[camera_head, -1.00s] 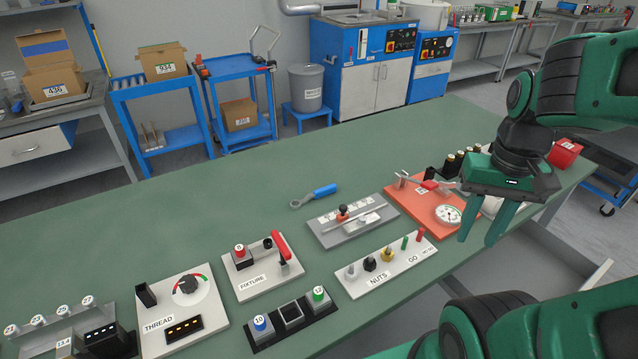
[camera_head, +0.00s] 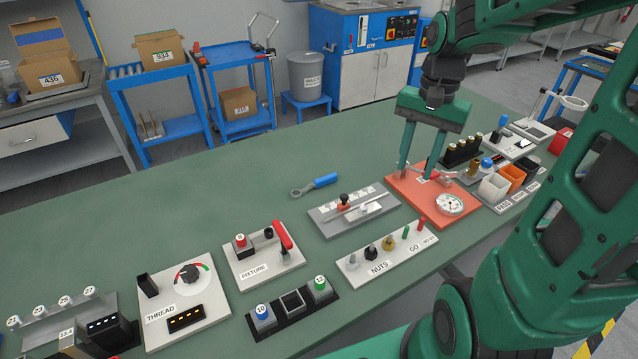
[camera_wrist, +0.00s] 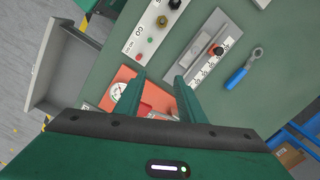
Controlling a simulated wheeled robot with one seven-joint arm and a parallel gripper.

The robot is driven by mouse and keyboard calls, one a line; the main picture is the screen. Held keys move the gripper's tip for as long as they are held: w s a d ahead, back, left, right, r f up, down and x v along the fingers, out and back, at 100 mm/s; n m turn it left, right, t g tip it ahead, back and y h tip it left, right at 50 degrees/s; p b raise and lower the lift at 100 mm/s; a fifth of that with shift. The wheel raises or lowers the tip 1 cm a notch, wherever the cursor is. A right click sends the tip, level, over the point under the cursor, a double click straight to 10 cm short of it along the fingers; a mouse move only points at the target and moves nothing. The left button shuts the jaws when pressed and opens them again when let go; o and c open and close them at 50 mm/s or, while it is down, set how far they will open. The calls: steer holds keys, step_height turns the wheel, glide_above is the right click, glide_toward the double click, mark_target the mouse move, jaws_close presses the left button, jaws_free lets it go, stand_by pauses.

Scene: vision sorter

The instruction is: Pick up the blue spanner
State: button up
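The blue spanner (camera_head: 315,185) lies flat on the green table, behind the grey fixture plate with the ruler scale. Its blue handle points to the right and its grey ring end to the left. It also shows in the wrist view (camera_wrist: 242,70) at the right, apart from the fingers. My gripper (camera_head: 416,172) is open and empty, pointing down above the orange plate, to the right of the spanner. In the wrist view its two fingers (camera_wrist: 152,90) are spread apart with nothing held between them.
The orange gauge plate (camera_head: 408,187) and the grey scale plate (camera_head: 330,228) lie near the gripper. A white NUTS board (camera_head: 352,268) stands in front. Small bins (camera_head: 492,188) are at the right. The table behind and left of the spanner is clear.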

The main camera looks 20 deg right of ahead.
steer(key=w+a+f+m+y, duration=0.25)
steer(key=w+a, duration=0.25)
steer(key=w, duration=0.4)
steer(key=w+a+f+m+y, duration=0.1)
steer(key=w+a+f+m, duration=0.2)
steer(key=w, duration=0.7)
glide_above(321, 178)
steer(key=d, duration=0.3)
step_height(321, 178, down, 5)
steer(key=shift+a+r, duration=0.1)
steer(key=shift+r, duration=0.1)
steer(key=shift+x, duration=2.6)
steer(key=shift+w+a, duration=0.15)
steer(key=shift+c, duration=0.6)
jaws_close()
